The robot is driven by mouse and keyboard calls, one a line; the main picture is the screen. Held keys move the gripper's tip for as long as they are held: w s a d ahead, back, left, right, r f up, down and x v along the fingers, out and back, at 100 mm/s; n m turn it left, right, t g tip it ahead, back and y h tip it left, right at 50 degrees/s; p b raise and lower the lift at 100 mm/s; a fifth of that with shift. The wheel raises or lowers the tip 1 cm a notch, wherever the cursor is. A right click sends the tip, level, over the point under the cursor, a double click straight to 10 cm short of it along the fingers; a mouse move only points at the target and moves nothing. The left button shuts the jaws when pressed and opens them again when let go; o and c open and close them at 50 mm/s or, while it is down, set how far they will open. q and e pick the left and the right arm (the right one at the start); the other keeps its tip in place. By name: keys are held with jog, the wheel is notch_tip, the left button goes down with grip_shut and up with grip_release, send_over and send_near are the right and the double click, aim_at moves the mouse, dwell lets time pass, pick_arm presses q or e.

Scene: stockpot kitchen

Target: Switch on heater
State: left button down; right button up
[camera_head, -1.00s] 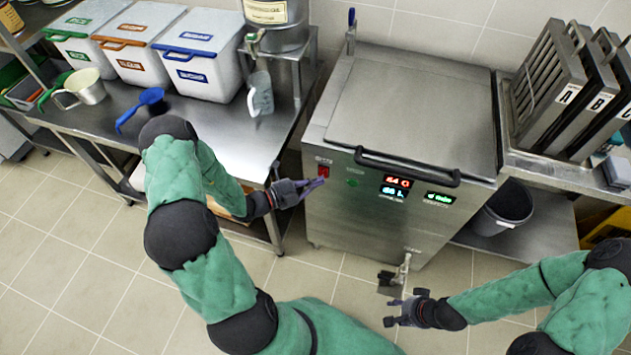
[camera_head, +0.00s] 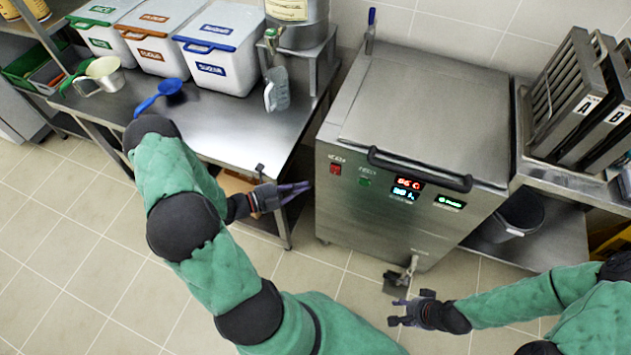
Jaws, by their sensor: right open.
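The heater switch (camera_head: 335,169) is a small red rocker at the upper left of the steel stockpot's front panel (camera_head: 350,215). It looks lit red, but its position is too small to tell. A green button (camera_head: 365,183) and lit displays (camera_head: 408,188) sit to its right. My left gripper (camera_head: 304,190) is left of the panel, apart from the switch and a little lower in the picture. Its fingers point right and look close together; whether they are shut is unclear. My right gripper (camera_head: 396,312) is open and empty near the drain tap (camera_head: 408,270), low in front of the unit.
A steel table (camera_head: 215,130) at left holds lidded bins (camera_head: 220,50), a blue scoop (camera_head: 160,95) and a clear jug (camera_head: 277,92). A black handle (camera_head: 420,170) juts from the lid's front. Labelled racks (camera_head: 575,95) stand at right. The tiled floor in front is open.

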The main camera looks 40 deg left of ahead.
pick_arm(q)
jog(key=shift+v, duration=1.45)
jog(key=shift+d, duration=0.1)
jog(key=s+d+f+m+g+p, duration=0.1)
jog(key=s+d+f+m+g, duration=0.35)
jog(key=d+m, duration=0.3)
jog(key=s+d+f+m+g, duration=0.3)
jog(key=d+m+g, duration=0.3)
jog(key=m, duration=0.3)
jog(key=s+d+f+m+g+p, duration=0.1)
jog(key=s+d+f+m+g, duration=0.25)
jog(key=d+m+g, duration=0.45)
jog(key=w+d+f+m+t+y, duration=0.1)
jog(key=w+d+m+t+y, duration=0.1)
jog(key=m, duration=0.9)
jog(key=w+d+f+m+t+y, duration=0.1)
jog(key=d+m+t+y, duration=0.1)
jog(key=m, duration=0.9)
jog(key=shift+w+f+y+p, duration=0.3)
jog(key=shift+w+y+p, duration=0.1)
jog(key=shift+y, duration=0.1)
jog(key=shift+t, duration=0.25)
